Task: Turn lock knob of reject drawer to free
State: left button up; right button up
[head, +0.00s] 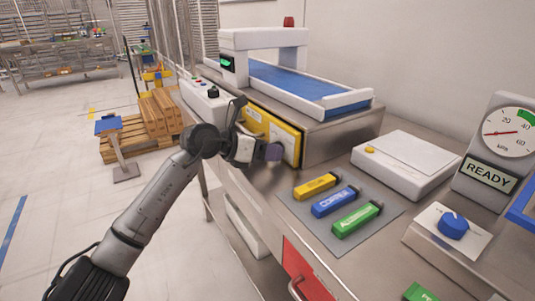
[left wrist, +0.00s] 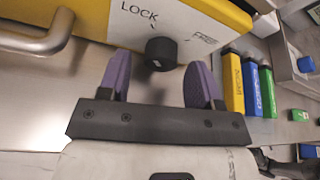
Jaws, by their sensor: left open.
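The reject drawer has a yellow front (head: 284,138) under the conveyor; in the left wrist view its front (left wrist: 225,12) fills the top. A black round lock knob (left wrist: 161,53) sits at its edge, with LOCK printed on the left and FREE on the right. A small pale mark shows low on the knob; I cannot tell which word it points to. My left gripper (left wrist: 158,82) is open, its purple fingers on either side of the knob in the picture, apparently short of gripping it. In the head view my left gripper (head: 262,151) hides the knob. My right gripper is out of view.
A metal handle (left wrist: 40,38) sticks out left of the knob. Yellow, blue (head: 336,201) and green (head: 356,219) blocks lie on a grey mat (head: 300,212). A white scale (head: 406,160), a gauge (head: 502,132) and a blue dial (head: 453,225) stand at the right.

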pick_arm(q)
jog(key=shift+d, duration=0.1)
jog(key=c, duration=0.9)
jog(key=shift+r+p, duration=0.15)
jog(key=shift+p, duration=0.55)
jog(key=shift+c, duration=0.2)
jog(key=shift+r+m+t+y+p, duration=0.1)
jog(key=shift+m+t+y+p, duration=0.35)
jog(key=shift+m+p, duration=0.65)
jog(key=shift+m+t+y+p, duration=0.25)
jog(key=shift+m+t+p, duration=0.3)
jog(key=shift+p, duration=0.35)
jog(key=shift+f+m+t+p, duration=0.2)
jog(key=shift+m+t+p, duration=0.25)
jog(key=shift+m, duration=0.2)
jog(key=shift+y, duration=0.3)
